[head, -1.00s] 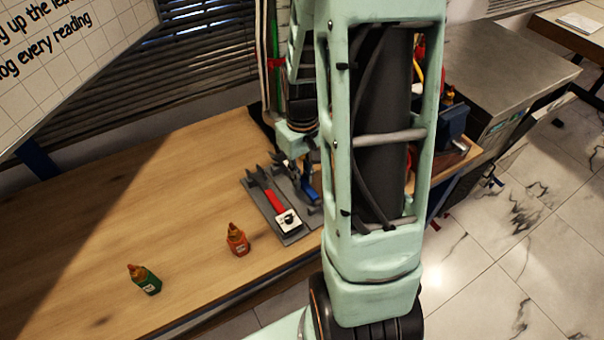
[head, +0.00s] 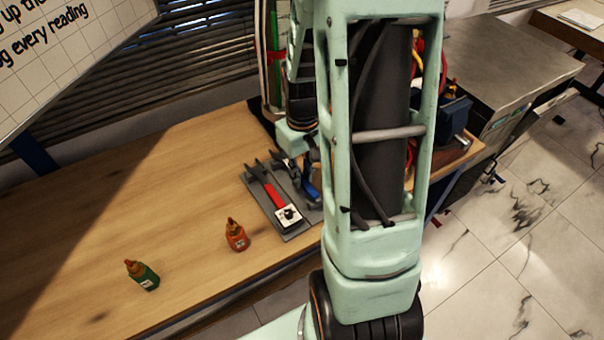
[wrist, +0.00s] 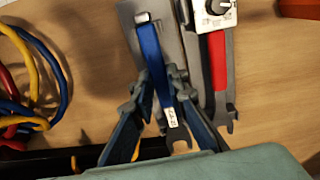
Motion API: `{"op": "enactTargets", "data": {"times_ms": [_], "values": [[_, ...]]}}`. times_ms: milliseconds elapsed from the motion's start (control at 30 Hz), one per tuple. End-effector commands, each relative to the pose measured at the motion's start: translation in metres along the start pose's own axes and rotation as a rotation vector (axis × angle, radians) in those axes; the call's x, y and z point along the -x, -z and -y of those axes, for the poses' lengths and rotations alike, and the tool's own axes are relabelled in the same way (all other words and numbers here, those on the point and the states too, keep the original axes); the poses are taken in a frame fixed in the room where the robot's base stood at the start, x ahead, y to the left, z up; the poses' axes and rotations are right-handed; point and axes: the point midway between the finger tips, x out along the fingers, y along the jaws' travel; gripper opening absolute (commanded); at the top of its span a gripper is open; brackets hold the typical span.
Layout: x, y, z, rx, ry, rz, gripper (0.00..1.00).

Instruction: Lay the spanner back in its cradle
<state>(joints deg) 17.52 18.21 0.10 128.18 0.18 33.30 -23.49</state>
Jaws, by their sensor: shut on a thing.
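My gripper (wrist: 158,85) is shut on the blue-handled spanner (wrist: 149,48), with a finger on each side of the handle. The spanner has a small pale label and a grey open jaw at its lower end in the wrist view. It hangs over or on a grey cradle plate (wrist: 170,22); I cannot tell whether it touches. In the head view the plate (head: 258,194) sits near the bench's right end, and a bit of blue (head: 312,190) shows beside my arm, which hides most of the gripper.
A red-handled tool (wrist: 217,65) with a dial lies parallel, close beside the spanner. In the head view an orange bottle (head: 237,236) and a green bottle (head: 142,275) stand left on the wooden bench (head: 130,200). Coloured cables (wrist: 30,70) lie at the wrist view's left.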

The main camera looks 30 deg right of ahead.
Motion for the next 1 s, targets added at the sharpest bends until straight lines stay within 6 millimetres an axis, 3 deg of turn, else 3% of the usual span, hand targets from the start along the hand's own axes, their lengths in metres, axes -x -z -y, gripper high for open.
{"op": "enactTargets", "data": {"times_ms": [1000], "values": [[-0.013, 0.000, 0.000, 0.000, 0.000, 0.000, 0.00]]}}
